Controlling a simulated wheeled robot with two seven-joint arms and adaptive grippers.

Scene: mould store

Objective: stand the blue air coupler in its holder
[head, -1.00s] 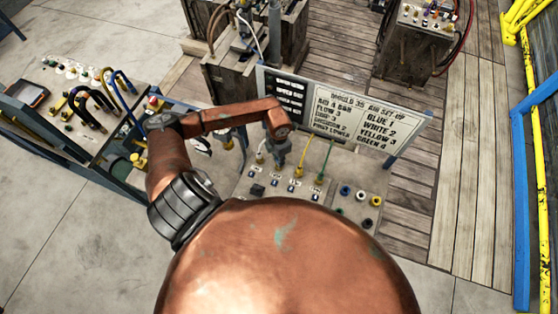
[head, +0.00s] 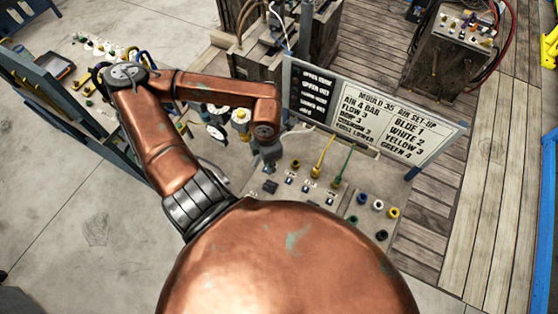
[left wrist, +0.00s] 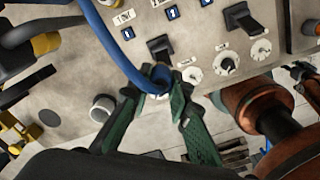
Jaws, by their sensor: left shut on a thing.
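My left gripper (left wrist: 166,90) has green fingers closed at the end of the blue hose (left wrist: 106,38) in the left wrist view. The blue air coupler itself is mostly hidden between the fingers, low over the grey panel. In the head view my left gripper (head: 269,160) is above the back left part of the grey panel (head: 296,203), left of the yellow hose (head: 321,157) and the green hose (head: 343,165), which stand up from it. I cannot tell from these views whether the coupler touches a holder. My right gripper is out of view.
A sign board (head: 372,117) stands behind the panel. Several coloured ports, including a yellow one (head: 393,213), are at its right. Black switches (left wrist: 160,46) and dials (left wrist: 227,63) lie close to the fingers.

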